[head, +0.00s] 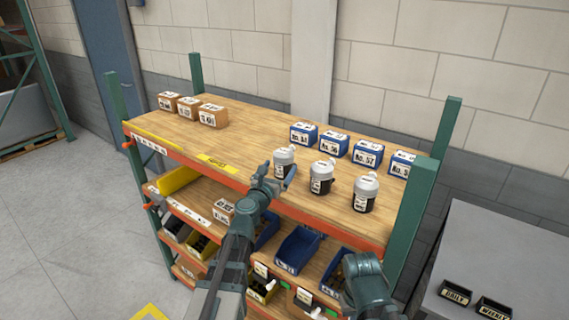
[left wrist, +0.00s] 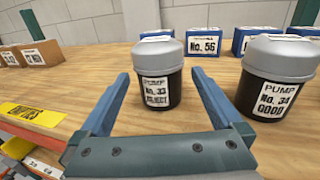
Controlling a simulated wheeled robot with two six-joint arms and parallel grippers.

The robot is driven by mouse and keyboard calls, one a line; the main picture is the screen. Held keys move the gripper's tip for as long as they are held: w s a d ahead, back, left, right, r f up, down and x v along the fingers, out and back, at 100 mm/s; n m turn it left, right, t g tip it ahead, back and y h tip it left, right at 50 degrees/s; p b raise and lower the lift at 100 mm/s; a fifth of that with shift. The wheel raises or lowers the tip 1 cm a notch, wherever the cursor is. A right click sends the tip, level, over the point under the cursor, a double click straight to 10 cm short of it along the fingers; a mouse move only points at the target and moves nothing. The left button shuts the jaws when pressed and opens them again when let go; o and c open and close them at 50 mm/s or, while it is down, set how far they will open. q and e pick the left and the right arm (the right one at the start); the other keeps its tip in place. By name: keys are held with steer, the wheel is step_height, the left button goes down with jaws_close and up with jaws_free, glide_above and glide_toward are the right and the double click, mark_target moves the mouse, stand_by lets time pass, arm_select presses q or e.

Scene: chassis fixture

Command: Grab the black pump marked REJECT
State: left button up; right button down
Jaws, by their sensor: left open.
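The pump marked No. 33 REJECT (left wrist: 160,72) has a black body and a grey lid and stands upright on the wooden top shelf. In the head view it is the leftmost pump (head: 284,162) of a row of three. My left gripper (head: 279,175) is open and empty; in the left wrist view its blue fingers (left wrist: 160,78) spread to either side of the REJECT pump, which shows in the gap. I cannot tell whether they touch it. The pump marked No. 34 GOOD (left wrist: 272,80) stands just right of the right finger. My right gripper's fingers do not show.
A third pump (head: 365,193) stands further right. Blue boxes (head: 336,144) line the back and brown boxes (head: 213,115) stand at the back left. Bins (head: 298,250) fill the lower shelf. The top's middle left is clear. Green posts (head: 414,205) stand at the corners.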

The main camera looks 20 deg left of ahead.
arm_select(q)
steer(key=w, duration=0.5)
steer(key=shift+d+f, duration=0.15)
steer(key=shift+f, duration=0.25)
steer(key=shift+s, duration=0.15)
steer(key=shift+c, duration=0.3)
jaws_close()
